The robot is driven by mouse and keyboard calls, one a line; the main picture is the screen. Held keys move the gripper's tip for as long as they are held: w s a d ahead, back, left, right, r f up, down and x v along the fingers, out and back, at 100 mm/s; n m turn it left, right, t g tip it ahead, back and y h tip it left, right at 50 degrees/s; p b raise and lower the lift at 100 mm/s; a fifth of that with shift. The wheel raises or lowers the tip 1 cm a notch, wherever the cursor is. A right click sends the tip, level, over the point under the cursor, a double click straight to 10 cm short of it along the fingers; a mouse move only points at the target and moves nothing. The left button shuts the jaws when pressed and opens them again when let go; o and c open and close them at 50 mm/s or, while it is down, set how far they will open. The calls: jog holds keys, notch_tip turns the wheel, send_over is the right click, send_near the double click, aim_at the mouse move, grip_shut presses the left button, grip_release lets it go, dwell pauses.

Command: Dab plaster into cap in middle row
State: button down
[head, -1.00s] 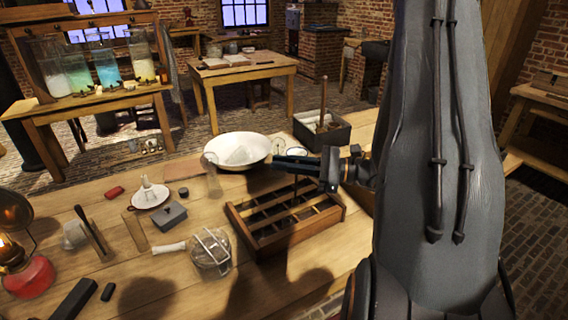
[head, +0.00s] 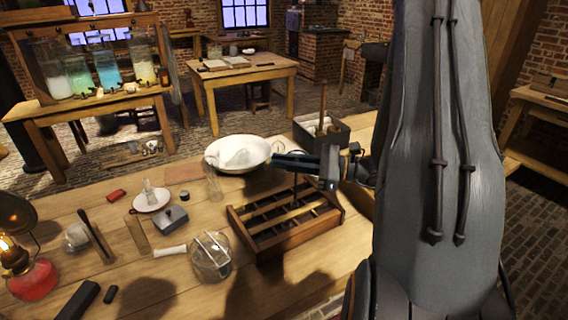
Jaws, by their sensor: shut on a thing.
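A wooden rack (head: 253,246) with long dividers and narrow compartments stands on the table in front of me. My gripper (head: 290,160) reaches in from the right, over the rack's far side. It is shut on a thin upright tool (head: 295,188), whose lower end points down into the rack. The tool's tip and the caps in the rows are too small and shaded to make out. A white bowl (head: 222,147) with a pale lump of plaster (head: 240,158) in it stands behind the rack, left of my gripper.
A glass vessel (head: 210,256) with a white handle stands left of the rack. A clear glass (head: 213,184) stands near the bowl. A dark box (head: 338,139) with an upright handle is behind my gripper. A lit lamp (head: 32,279) stands at the far left.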

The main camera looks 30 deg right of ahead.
jog(key=shift+r+p, duration=1.9)
jog(key=shift+r, duration=0.9)
